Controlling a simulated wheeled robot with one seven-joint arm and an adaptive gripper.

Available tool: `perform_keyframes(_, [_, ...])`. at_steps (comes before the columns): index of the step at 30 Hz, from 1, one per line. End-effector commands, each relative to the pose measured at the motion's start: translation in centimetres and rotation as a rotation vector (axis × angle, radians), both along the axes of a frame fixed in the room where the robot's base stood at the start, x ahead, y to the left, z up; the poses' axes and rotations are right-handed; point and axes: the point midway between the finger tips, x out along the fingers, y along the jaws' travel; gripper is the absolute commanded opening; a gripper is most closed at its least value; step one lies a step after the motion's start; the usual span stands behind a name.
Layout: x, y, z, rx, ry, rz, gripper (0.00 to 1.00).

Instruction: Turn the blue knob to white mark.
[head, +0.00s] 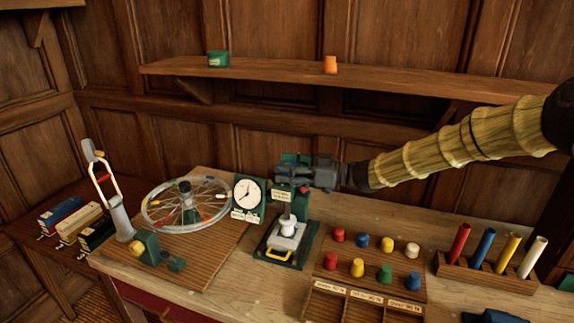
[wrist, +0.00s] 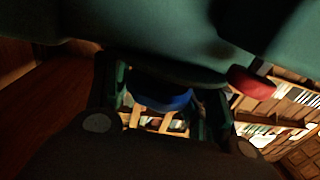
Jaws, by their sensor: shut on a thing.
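My gripper (head: 292,172) reaches in from the right to the top of a green device (head: 290,248) on the bench. In the wrist view, the two fingers of my gripper (wrist: 163,104) stand on either side of the blue knob (wrist: 165,100), shut on it. The knob is round and dark blue, under a large green body (wrist: 150,45). In the head view my gripper hides the knob. I cannot make out the white mark in either view.
A red part (wrist: 252,83) juts out close beside my gripper. A wooden board with coloured pegs (head: 372,265) lies right. A shelf (head: 400,82) runs behind, above.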

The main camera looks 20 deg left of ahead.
Motion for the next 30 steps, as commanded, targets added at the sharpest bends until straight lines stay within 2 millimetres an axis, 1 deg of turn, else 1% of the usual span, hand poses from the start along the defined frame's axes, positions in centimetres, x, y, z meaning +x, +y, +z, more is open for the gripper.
perform_keyframes(6, [0.1, 0.02, 0.08, 0.0, -0.003, 0.095, 0.3])
perform_keyframes(12, [0.09, -0.02, 0.15, 0.001, -0.003, 0.145, 0.3])
perform_keyframes(28, [0.08, -0.02, 0.24, 0.003, -0.002, 0.162, 0.3])
perform_keyframes(29, [0.08, -0.02, 0.25, 0.003, -0.002, 0.162, 0.6])
perform_keyframes(30, [0.07, -0.02, 0.24, 0.003, -0.002, 0.162, 0.67])
